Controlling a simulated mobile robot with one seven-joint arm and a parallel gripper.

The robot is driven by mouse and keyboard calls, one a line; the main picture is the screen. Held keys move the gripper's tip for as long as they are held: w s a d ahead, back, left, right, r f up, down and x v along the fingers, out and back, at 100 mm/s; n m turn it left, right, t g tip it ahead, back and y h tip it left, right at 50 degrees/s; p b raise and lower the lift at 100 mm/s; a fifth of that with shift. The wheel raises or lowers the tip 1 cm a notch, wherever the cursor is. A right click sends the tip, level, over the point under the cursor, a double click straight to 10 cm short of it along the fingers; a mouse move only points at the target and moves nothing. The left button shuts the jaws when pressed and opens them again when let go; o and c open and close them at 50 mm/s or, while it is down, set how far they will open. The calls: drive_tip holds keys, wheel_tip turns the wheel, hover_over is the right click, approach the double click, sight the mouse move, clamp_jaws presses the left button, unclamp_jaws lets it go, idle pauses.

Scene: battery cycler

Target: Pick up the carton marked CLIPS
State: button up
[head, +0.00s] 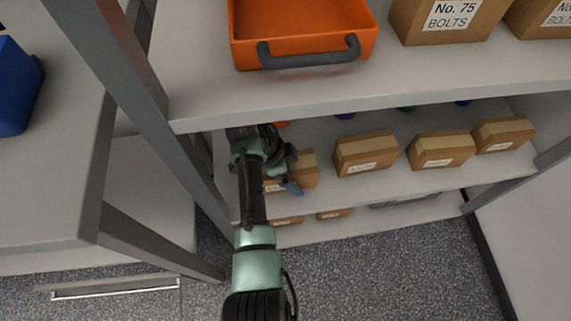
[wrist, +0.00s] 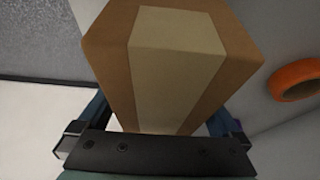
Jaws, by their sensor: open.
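My gripper (head: 289,176) is at the leftmost carton (head: 306,168) on the middle shelf (head: 240,206). In the wrist view, a brown carton with a pale tape strip (wrist: 172,62) fills the middle, between the two open fingers of my gripper (wrist: 150,130). Whether the fingers touch it cannot be told. My arm hides much of this carton and its label in the head view. Three more labelled cartons stand to its right on the same shelf: one (head: 366,153), another (head: 441,149) and the last (head: 503,134). Their labels are too small to read, so I cannot tell which is marked CLIPS.
The upper shelf (head: 200,95) overhangs the arm and bears an orange bin (head: 303,30) and a carton marked No. 75 BOLTS (head: 445,20). A grey post (head: 185,160) stands close left of my arm. An orange ring (wrist: 294,79) lies near the carton. More cartons (head: 335,213) sit below.

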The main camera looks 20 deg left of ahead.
drive_tip(key=shift+f, duration=0.1)
drive_tip(key=c, duration=1.5)
